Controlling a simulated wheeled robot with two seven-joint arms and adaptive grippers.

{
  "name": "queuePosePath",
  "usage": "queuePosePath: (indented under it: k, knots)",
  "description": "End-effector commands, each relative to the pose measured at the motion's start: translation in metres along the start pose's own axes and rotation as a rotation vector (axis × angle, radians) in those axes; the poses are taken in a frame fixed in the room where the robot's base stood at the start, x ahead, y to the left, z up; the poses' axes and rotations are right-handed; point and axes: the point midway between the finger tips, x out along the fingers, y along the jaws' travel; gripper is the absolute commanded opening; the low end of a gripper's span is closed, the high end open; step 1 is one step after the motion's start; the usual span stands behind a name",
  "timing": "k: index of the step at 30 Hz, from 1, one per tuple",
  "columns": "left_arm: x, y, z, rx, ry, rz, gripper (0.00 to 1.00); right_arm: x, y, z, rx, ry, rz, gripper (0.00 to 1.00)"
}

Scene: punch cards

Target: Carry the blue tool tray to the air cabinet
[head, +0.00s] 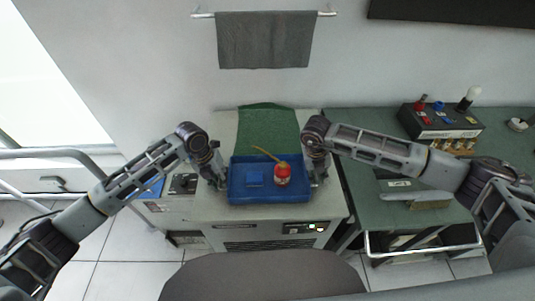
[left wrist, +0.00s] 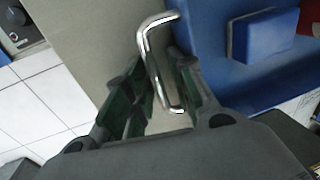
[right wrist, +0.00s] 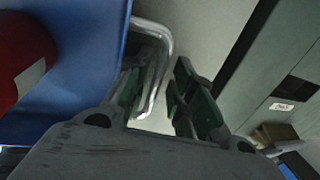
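The blue tool tray (head: 234,195) is level at the front of a grey cabinet's top (head: 212,208); I cannot tell whether it fully rests there. It holds a blue block (head: 255,179), a red can-like item (head: 282,177) and a thin yellowish stick (head: 264,153). My left gripper (head: 219,181) is at the tray's left end. In the left wrist view its fingers stand apart with the metal handle (left wrist: 146,45) between them. My right gripper (head: 316,178) is at the right end. In the right wrist view its fingers are apart around the other handle (right wrist: 167,60).
A green mat (head: 267,128) lies behind the tray. A control panel with small lights (head: 305,227) is on the cabinet's front. A green bench (head: 360,130) on the right carries a black box with knobs (head: 440,125). A rounded dark seat-like shape (head: 262,275) is in front.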

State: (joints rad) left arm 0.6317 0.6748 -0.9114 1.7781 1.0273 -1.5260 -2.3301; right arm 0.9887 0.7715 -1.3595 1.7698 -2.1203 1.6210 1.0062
Motion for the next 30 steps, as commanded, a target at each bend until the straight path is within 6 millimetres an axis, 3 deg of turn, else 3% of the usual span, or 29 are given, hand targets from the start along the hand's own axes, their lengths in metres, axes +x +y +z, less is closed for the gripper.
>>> queuePosePath:
  k: [14,30]
  knots:
    - [-0.009,-0.004,0.000,0.004,-0.003,-0.007,0.29,-0.001,0.004,-0.001,-0.005,-0.001,0.007,0.29]
    - [-0.064,-0.001,0.001,0.002,-0.003,-0.003,0.29,-0.001,0.003,-0.001,-0.003,-0.001,0.004,0.29]
